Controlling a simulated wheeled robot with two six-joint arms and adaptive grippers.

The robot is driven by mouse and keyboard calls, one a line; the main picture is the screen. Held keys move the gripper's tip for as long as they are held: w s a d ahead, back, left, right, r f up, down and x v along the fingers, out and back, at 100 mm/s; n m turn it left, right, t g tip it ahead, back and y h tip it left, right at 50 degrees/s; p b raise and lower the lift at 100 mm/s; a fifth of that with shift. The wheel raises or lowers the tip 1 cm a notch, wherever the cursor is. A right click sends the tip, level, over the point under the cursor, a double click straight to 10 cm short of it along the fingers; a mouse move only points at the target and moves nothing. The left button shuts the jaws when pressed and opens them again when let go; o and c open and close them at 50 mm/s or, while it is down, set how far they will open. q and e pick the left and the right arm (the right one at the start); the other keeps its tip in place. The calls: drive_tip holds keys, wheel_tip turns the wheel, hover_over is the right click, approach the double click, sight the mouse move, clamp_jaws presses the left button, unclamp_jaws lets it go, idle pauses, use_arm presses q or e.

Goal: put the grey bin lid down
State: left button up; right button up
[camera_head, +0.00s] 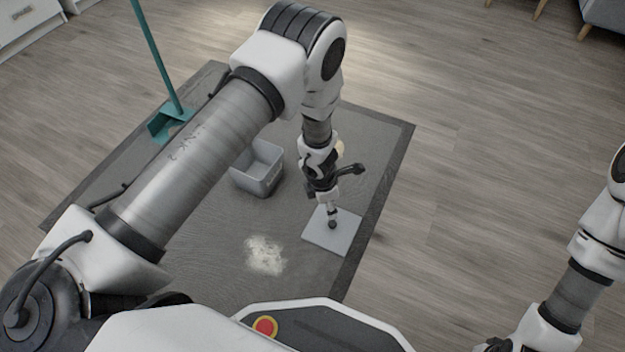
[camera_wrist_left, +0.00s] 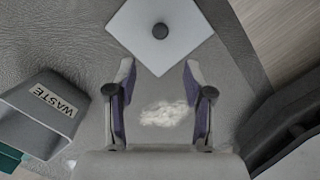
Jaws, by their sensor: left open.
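The grey lid (camera_head: 345,238) is a flat square with a dark round knob (camera_head: 332,224). It lies on the dark mat near the mat's right edge. It also shows at the top of the left wrist view (camera_wrist_left: 185,38), with the knob (camera_wrist_left: 160,31) facing the camera. My left gripper (camera_head: 329,203) points down over the lid. In the left wrist view its two fingers (camera_wrist_left: 159,75) are spread and empty, and the knob shows beyond the tips, clear of both. The grey bin (camera_head: 262,183) stands upright and open to the left of the lid. My right gripper is out of view.
A pale pile of debris (camera_head: 265,255) lies on the mat (camera_head: 215,265) left of the lid. A teal dustpan (camera_head: 168,125) with a long handle stands beyond the bin. The wood floor right of the mat is clear. The bin's WASTE label (camera_wrist_left: 54,100) shows.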

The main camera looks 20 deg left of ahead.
use_arm(q)
drive_tip(key=s+a+m+g+y, duration=0.1)
drive_tip(key=s+a+m+y, duration=0.1)
drive_tip(key=s+a+m, duration=0.55)
drive_tip(key=s+a+m+g+y, duration=0.15)
drive_tip(key=s+a+m, duration=0.25)
drive_tip(key=s+m, duration=0.5)
drive_tip(key=s+d+r+m+t+h, duration=0.1)
drive_tip(key=s+d+m+h, duration=0.1)
drive_tip(key=s+m, duration=0.7)
drive_tip(key=shift+d+r+m, duration=0.35)
drive_tip(key=shift+d+r, duration=0.05)
drive_tip(key=shift+d, duration=0.1)
drive_tip(key=shift+t+h, duration=0.25)
